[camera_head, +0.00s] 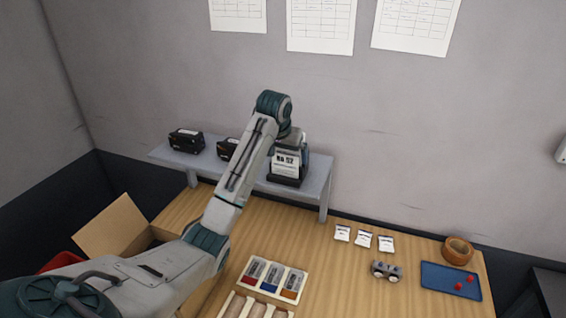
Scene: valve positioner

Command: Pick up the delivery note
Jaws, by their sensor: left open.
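A white sheet with dark print (285,163) stands upright in a dark holder (287,181) on the grey shelf; it looks like the delivery note, though its small text cannot be read. My left arm reaches in from the lower left and bends down at the wrist over the shelf. My left gripper (292,141) is open, just above or behind the top of the sheet. Its fingertips are hard to make out, and I cannot tell whether they touch the sheet. My right gripper is not in view.
Black boxed devices (186,140) stand on the grey shelf (318,174). On the wooden table are a tray of small parts (272,294), white packets (364,240), a small grey metal part (386,271), a round wooden bowl (458,250) and a blue tray (440,279). An open cardboard box (112,229) is at left.

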